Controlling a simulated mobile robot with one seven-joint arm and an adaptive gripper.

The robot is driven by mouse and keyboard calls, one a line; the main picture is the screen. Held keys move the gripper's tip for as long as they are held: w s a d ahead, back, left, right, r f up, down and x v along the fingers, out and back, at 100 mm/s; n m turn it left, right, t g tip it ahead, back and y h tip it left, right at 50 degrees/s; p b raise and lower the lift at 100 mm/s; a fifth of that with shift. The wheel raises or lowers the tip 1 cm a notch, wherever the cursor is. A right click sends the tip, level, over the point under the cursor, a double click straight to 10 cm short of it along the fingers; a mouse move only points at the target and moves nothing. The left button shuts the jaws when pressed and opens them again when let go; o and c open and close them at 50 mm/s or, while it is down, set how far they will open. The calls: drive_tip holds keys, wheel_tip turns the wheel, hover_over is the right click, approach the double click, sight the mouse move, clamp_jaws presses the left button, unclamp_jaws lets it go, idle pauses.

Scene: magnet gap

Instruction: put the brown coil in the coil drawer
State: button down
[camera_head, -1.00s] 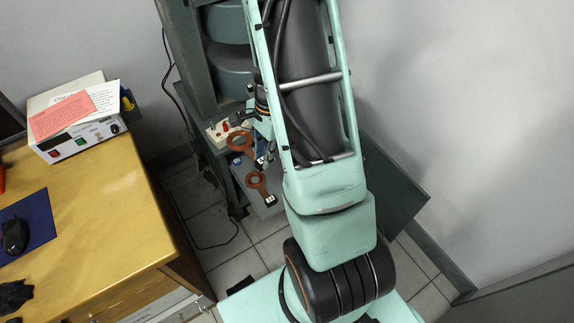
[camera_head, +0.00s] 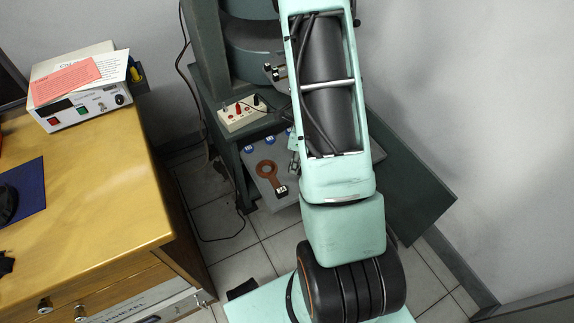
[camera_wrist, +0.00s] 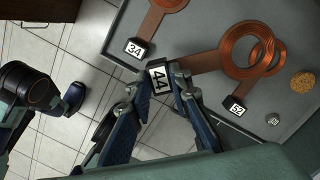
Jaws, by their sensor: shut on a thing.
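In the wrist view, my gripper (camera_wrist: 160,92) is shut on the black end block of a brown coil tagged 44 (camera_wrist: 205,60). Its flat copper arm runs right to a ring. In that picture it overlaps the ring of a coil tagged 52 (camera_wrist: 235,108). A coil tagged 34 (camera_wrist: 150,27) lies at the upper left on the grey tray (camera_wrist: 195,135). In the head view, one brown coil (camera_head: 266,171) shows on the tray; my gripper is hidden behind my arm. Wooden desk drawers (camera_head: 125,291) stand at the lower left; I cannot tell which is the coil drawer.
A terminal box (camera_head: 242,115) with a cable sits beside the grey-green magnet (camera_head: 255,50). A white instrument (camera_head: 85,105) and a blue mat (camera_head: 22,190) are on the desk. Tiled floor (camera_head: 215,235) is open between desk and magnet stand.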

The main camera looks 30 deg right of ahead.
drive_tip(key=w+f, duration=0.2)
drive_tip(key=w+f+b, duration=0.1)
drive_tip(key=w+f, duration=0.1)
drive_tip(key=w+a+f, duration=0.1)
drive_tip(key=f, duration=0.1)
drive_tip(key=shift+w+b, duration=0.3)
drive_tip(key=shift+w, duration=0.1)
drive_tip(key=shift+w+f+b, duration=0.15)
drive_tip(key=shift+f+b, duration=0.25)
drive_tip(key=shift+f, duration=0.55)
drive_tip(key=shift+w+f+b, duration=0.15)
drive_tip(key=shift+f+b, duration=0.2)
drive_tip(key=shift+f, duration=0.55)
drive_tip(key=shift+f, duration=0.2)
drive_tip(key=c, duration=1.8)
unclamp_jaws()
drive_tip(key=shift+o, duration=0.2)
drive_tip(key=shift+r, duration=0.1)
wheel_tip(320, 180, up, 8)
drive_tip(key=p, duration=0.2)
drive_tip(key=shift+s+d, duration=0.3)
drive_tip(key=shift+d, duration=0.05)
